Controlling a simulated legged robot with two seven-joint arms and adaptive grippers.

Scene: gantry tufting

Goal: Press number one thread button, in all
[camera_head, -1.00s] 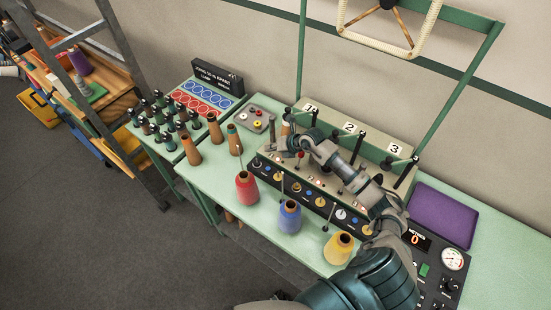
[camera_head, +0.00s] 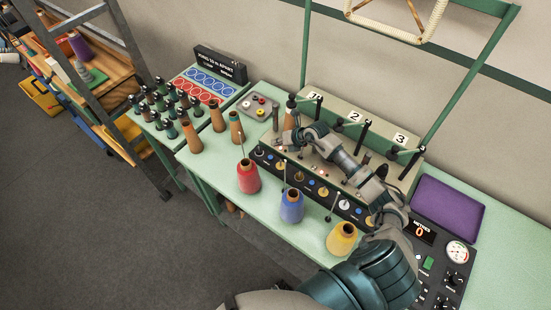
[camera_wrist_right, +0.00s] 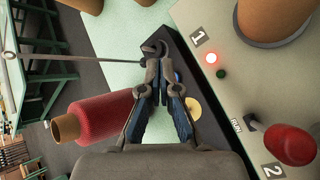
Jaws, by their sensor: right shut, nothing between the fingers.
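The threading machine (camera_head: 375,137) carries number labels 1 (camera_head: 317,97), 2 (camera_head: 354,116) and 3 (camera_head: 400,139). My right gripper (camera_head: 279,143) is shut and empty at the label 1 end, over the machine's front edge. In the right wrist view, my fingertips (camera_wrist_right: 154,50) meet above the black front panel (camera_wrist_right: 185,68). A blue button (camera_wrist_right: 178,77) and a yellow knob (camera_wrist_right: 193,108) show partly behind the fingers. A lit red lamp (camera_wrist_right: 211,58) and a dark green one (camera_wrist_right: 221,74) sit beside label 1 (camera_wrist_right: 197,37). Contact with any button cannot be told. My left gripper is out of view.
Red (camera_head: 248,178), blue (camera_head: 291,207) and yellow (camera_head: 341,238) thread cones stand in front of the machine with thin upright rods nearby. A purple tray (camera_head: 446,208) and a gauge panel (camera_head: 437,262) lie to the right. Brown cones (camera_head: 191,137) stand at left.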

